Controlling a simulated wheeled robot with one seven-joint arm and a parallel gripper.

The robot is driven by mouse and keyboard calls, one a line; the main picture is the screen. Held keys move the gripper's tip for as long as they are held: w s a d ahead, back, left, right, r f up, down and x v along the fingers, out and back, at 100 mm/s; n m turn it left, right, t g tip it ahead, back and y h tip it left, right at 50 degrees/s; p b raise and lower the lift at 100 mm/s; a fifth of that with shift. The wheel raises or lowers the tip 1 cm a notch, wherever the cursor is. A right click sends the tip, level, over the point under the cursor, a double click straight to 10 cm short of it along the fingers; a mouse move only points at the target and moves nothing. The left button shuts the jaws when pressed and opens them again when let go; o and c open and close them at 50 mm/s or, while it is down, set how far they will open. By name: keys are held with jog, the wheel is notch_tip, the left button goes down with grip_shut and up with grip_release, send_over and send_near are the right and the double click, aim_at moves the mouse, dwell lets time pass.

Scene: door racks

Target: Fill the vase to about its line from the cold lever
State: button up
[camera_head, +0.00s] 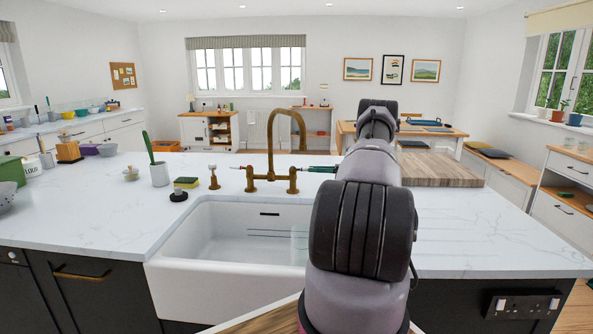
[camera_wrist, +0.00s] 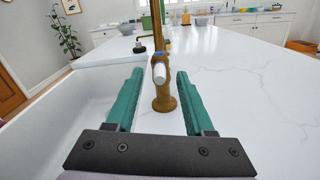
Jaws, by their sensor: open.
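The brass bridge tap (camera_head: 270,150) stands behind the white sink, with its tall spout arched over the basin. In the wrist view the cold lever (camera_wrist: 159,72) has a white end and a blue ring on a brass post. My gripper (camera_wrist: 160,76) is open, with one teal finger on each side of the lever and no clear contact. In the head view my gripper (camera_head: 320,169) is right of the tap, partly hidden by my arm. A faint clear shape, seemingly the glass vase (camera_head: 299,243), stands in the sink's right part. Its line and any water cannot be made out.
The white sink (camera_head: 175,250) is set in a marble worktop (camera_head: 85,210). A green-handled brush in a pot (camera_head: 159,173), a sponge (camera_head: 186,182) and a brass dispenser (camera_head: 214,178) stand left of the tap. A wooden board (camera_head: 440,170) lies right of my arm.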

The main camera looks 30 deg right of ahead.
aim_at(296, 168)
jog(key=x, duration=0.7)
grip_shut()
dwell(1.3)
